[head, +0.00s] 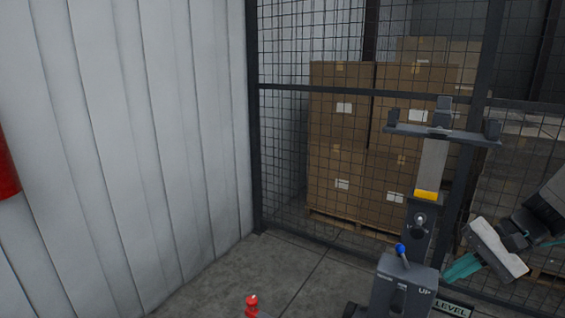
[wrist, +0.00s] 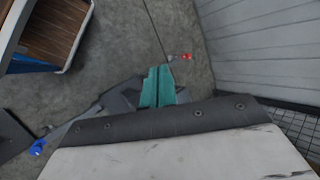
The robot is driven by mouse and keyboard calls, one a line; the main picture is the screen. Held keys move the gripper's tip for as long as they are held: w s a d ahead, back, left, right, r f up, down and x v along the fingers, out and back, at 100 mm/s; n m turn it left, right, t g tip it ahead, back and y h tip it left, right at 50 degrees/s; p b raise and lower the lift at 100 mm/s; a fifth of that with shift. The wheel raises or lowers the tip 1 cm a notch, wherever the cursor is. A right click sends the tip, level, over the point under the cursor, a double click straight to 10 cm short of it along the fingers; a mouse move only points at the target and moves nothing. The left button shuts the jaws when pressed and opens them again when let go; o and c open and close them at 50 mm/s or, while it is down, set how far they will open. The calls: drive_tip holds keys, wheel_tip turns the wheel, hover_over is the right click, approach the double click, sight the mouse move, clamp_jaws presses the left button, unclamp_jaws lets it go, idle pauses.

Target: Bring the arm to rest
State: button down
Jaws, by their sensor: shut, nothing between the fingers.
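My gripper (head: 463,267) is at the right of the head view, its teal fingers pointing down and left, beside the grey post stand. In the wrist view the teal fingers (wrist: 158,87) lie side by side, shut and empty. My arm comes in from the right edge of the head view. The grey stand (head: 405,285) carries a blue-knobbed lever (head: 402,251), a yellow band and the words "UP" and "LEVEL". The blue knob also shows at the lower left of the wrist view (wrist: 38,147).
A wire mesh fence (head: 283,150) stands behind, with stacked cartons (head: 340,125) on pallets beyond it. A white panelled wall (head: 130,140) is at left. A small red object (head: 252,303) is at the bottom edge. A wood-slatted thing (wrist: 50,28) shows in the wrist view. Some floor (head: 290,262) is clear.

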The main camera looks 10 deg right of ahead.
drive_tip(key=s+a+r+n+h, duration=0.4)
drive_tip(key=s+a, duration=0.2)
drive_tip(key=a, duration=0.1)
drive_tip(key=s+a+r+n+g+h, duration=0.1)
drive_tip(key=s+a+r+n+h, duration=0.2)
drive_tip(key=s+a+r+n, duration=0.1)
drive_tip(key=s+a+n, duration=0.1)
drive_tip(key=s+a, duration=0.1)
drive_tip(key=shift+s+a+h, duration=0.4)
